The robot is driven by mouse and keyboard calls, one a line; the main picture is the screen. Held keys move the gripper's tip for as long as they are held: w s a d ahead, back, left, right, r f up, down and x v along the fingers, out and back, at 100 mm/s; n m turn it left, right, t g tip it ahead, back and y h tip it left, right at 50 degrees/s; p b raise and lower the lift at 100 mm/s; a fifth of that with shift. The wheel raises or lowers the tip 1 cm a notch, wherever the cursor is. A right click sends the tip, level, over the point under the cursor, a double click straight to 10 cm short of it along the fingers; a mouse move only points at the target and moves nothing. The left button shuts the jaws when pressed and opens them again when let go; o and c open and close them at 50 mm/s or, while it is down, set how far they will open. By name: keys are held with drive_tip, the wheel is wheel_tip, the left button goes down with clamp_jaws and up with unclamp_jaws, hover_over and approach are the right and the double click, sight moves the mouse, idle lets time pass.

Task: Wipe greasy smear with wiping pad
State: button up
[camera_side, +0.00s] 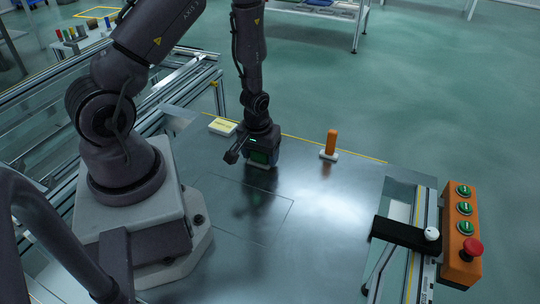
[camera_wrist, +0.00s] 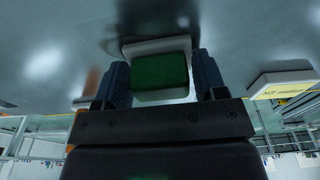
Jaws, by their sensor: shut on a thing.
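My gripper (camera_side: 262,152) is low over the metal table, towards its far edge. It is shut on the wiping pad, a green block with a pale base. In the wrist view the pad's green block (camera_wrist: 160,72) sits between the two dark fingers of my gripper (camera_wrist: 160,85). In the side view the pad's pale lower edge (camera_side: 261,166) is close to the table top; I cannot tell whether it touches. A thin outlined rectangle is on the table in front of it. Dark patches there look like reflections, and I cannot make out the greasy smear clearly.
A tool with an upright orange handle (camera_side: 332,141) stands right of my gripper. A yellow-and-white block (camera_side: 222,126) lies to its left. An orange button box (camera_side: 461,235) with a red knob is at the right edge. The front middle of the table (camera_side: 310,235) is clear.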

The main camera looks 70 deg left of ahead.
sight(281, 170)
drive_tip(key=s+a, duration=0.3)
drive_tip(key=shift+s+a, duration=0.15)
drive_tip(key=shift+s, duration=0.1)
drive_tip(key=shift+w+d, duration=3.75)
drive_tip(key=shift+d, duration=0.1)
drive_tip(key=shift+s+a, duration=0.25)
drive_tip(key=shift+s, duration=0.25)
drive_tip(key=shift+s+a, duration=0.25)
drive_tip(key=shift+s, duration=0.2)
drive_tip(key=shift+s+a, duration=2.9)
drive_tip(key=shift+w+d, duration=3.5)
drive_tip(key=shift+w+r, duration=0.1)
wheel_tip(281, 170, up, 8)
